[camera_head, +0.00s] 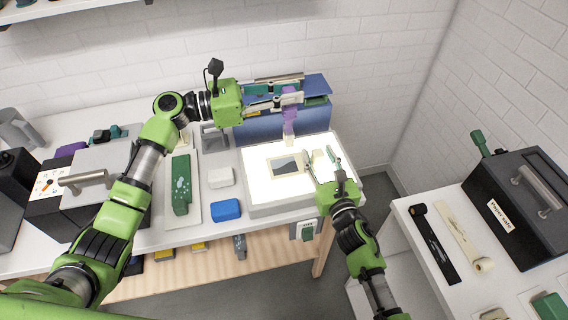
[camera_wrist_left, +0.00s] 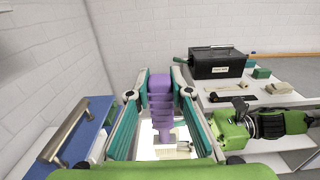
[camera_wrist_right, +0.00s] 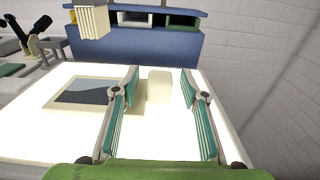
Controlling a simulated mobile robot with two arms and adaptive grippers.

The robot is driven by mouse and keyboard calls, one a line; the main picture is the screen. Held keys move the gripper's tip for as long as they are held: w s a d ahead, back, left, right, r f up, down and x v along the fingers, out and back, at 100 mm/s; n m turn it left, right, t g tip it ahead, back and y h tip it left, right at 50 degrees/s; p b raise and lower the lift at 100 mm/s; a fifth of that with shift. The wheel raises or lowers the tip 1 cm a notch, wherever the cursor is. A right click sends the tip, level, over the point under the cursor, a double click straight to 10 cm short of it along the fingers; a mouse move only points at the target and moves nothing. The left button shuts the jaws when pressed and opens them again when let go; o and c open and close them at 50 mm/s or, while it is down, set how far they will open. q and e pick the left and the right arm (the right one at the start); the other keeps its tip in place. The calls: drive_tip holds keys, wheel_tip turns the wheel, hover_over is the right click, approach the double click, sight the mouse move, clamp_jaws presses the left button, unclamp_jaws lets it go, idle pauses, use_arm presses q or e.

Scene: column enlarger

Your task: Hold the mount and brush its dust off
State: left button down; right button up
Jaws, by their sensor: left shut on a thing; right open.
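The mount (camera_head: 287,166), a cream frame around a dark picture, lies flat on the lit light box (camera_head: 258,188). It also shows left of my right gripper in the right wrist view (camera_wrist_right: 82,92). My left gripper (camera_head: 291,92) is shut on the purple handle of the brush (camera_head: 290,113). The brush hangs upright, its cream bristles (camera_wrist_right: 93,20) pointing down near the mount's far side; contact cannot be told. My right gripper (camera_head: 321,155) is open, low over the light box right of the mount. A cream block (camera_wrist_right: 160,86) stands between its fingers, apart from both.
A blue bin unit (camera_head: 262,128) stands behind the light box. A blue block (camera_head: 226,210), a white block (camera_head: 220,177) and a green item on a tray (camera_head: 181,183) lie to the left. A black box (camera_head: 522,195) stands on the right table.

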drive_tip(key=v, duration=1.1)
drive_tip(key=shift+s, duration=0.1)
use_arm(q)
drive_tip(key=shift+s, duration=0.1)
